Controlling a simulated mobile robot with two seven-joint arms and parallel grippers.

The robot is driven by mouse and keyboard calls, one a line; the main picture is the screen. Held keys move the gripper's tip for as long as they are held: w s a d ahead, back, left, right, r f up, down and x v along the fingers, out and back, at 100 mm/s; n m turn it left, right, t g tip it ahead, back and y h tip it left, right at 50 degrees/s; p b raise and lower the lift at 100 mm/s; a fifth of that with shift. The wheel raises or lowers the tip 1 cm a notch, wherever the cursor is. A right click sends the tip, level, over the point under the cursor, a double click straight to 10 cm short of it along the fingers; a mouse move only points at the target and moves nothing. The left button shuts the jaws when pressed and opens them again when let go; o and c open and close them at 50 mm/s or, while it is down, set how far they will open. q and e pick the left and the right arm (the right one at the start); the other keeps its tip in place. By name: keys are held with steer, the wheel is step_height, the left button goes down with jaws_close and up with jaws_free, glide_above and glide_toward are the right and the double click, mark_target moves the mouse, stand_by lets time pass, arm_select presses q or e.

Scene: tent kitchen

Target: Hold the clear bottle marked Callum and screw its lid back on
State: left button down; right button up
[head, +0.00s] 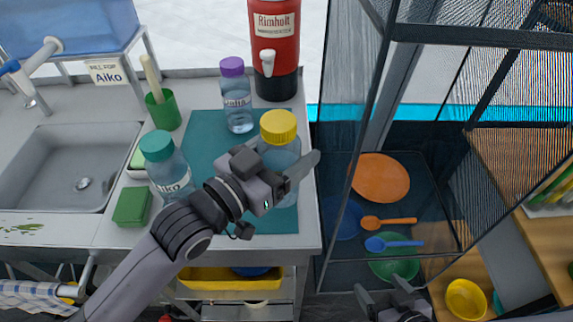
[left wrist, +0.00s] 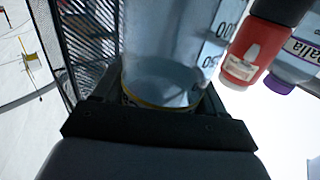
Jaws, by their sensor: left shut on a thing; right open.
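A clear bottle (head: 276,155) with a yellow lid (head: 278,126) stands upright at the counter's right side. My left gripper (head: 281,170) is shut around its body, below the lid. In the left wrist view the clear bottle (left wrist: 170,40) fills the upper middle, with scale marks on its side and a yellow ring (left wrist: 160,103) at the gripper. I cannot read a name on it, nor tell whether the lid is screwed tight. My right gripper (head: 383,292) is open and empty at the bottom edge, right of the counter, far from the bottle.
A teal-lidded bottle (head: 166,165) marked Aiko and a purple-lidded bottle (head: 236,95) stand nearby. A red dispenser (head: 274,50) is behind. The teal mat (head: 205,130) has some bare room. A mesh panel (head: 345,130) rises right of the counter, with plates and spoons beyond.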

arm_select(q)
steer(key=shift+f, duration=2)
steer(key=shift+f+b, duration=0.15)
steer(key=shift+b, duration=0.15)
steer(key=shift+c, duration=0.3)
jaws_free()
steer(key=shift+f, duration=0.1)
steer(key=shift+r, duration=0.25)
steer(key=v, duration=1.2)
steer(key=shift+b, duration=0.35)
